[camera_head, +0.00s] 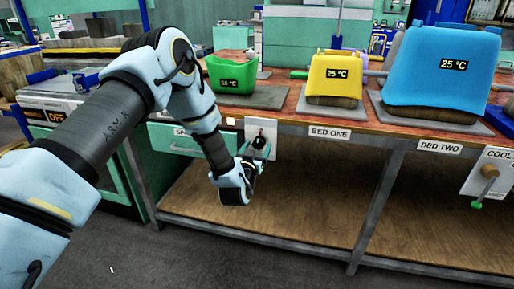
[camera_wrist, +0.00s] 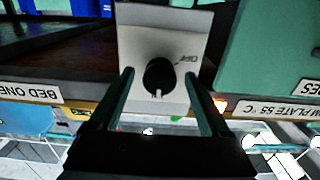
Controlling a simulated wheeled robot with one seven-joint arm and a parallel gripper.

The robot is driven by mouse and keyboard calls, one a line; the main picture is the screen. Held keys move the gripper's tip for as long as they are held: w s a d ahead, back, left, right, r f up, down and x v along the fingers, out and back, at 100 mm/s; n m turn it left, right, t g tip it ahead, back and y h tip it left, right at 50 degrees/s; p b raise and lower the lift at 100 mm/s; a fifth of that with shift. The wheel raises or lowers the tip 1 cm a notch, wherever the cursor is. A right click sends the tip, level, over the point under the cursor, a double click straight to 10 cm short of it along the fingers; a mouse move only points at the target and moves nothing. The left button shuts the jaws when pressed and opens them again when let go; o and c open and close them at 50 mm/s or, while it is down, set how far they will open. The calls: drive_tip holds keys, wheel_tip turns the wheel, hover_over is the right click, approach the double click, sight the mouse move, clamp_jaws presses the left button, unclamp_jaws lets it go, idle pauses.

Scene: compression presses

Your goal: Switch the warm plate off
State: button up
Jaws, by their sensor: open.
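A black round knob (camera_wrist: 159,76) sits on a pale plate (camera_wrist: 135,20) on the bench front; in the wrist view its white mark points down the picture. The word OFF is printed beside the knob, upside down. A label (camera_wrist: 275,108) reading "M PLATE 55 °C", partly cut off, is right of it. The knob also shows in the head view (camera_head: 259,142). My gripper (camera_wrist: 158,73) is open, with one finger on each side of the knob and visible gaps; its depth along the knob is hard to tell. It also shows in the head view (camera_head: 262,152).
A small lit lamp (camera_head: 230,121) is left of the knob plate. A green drawer (camera_head: 175,139) is further left. A dark panel (camera_head: 57,117) reads OFF.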

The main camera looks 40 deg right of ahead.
clamp_jaws()
idle(0.6)
